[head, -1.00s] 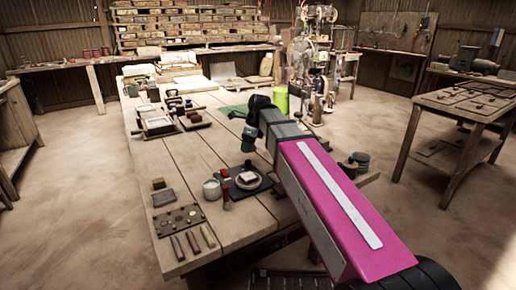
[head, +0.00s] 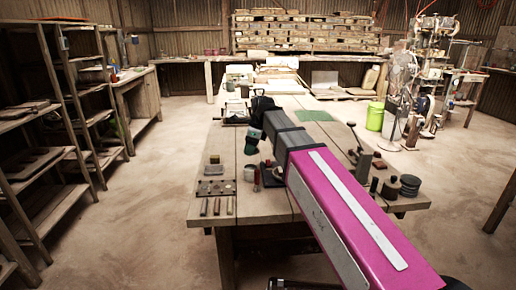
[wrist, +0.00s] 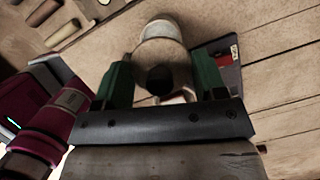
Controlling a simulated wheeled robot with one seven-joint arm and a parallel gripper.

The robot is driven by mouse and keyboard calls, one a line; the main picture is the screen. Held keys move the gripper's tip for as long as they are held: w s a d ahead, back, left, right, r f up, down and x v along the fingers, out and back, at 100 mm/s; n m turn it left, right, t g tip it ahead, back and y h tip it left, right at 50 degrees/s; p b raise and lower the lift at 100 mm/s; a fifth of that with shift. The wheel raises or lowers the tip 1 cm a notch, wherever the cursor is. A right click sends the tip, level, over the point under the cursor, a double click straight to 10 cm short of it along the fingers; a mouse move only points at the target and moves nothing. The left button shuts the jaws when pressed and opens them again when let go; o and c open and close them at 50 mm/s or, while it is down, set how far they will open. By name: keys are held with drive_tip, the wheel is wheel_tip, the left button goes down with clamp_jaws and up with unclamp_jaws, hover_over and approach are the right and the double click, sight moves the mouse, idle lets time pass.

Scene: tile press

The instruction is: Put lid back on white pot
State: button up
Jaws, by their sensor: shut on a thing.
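My gripper (head: 251,142) is over the workbench, above and behind the small items near its front end. In the wrist view its green fingers (wrist: 160,88) are shut on the lid (wrist: 158,58), a pale round piece with a dark knob between the fingers. The white pot (head: 249,173) stands upright on the bench, below the gripper in the head view. In the wrist view a pale rounded shape shows just beyond the lid; I cannot tell whether lid and pot touch. The lid is not clear in the head view.
A plate with dark spots (head: 216,188) and several sticks (head: 217,206) lie left and front.

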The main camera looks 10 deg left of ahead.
drive_tip(key=shift+s+a, duration=0.1)
drive_tip(key=shift+a, duration=0.05)
drive_tip(key=shift+s+a+f, duration=0.1)
drive_tip(key=shift+a+f, duration=0.05)
drive_tip(key=shift+f, duration=3.05)
drive_tip(key=shift+f, duration=0.1)
drive_tip(key=o, duration=1.1)
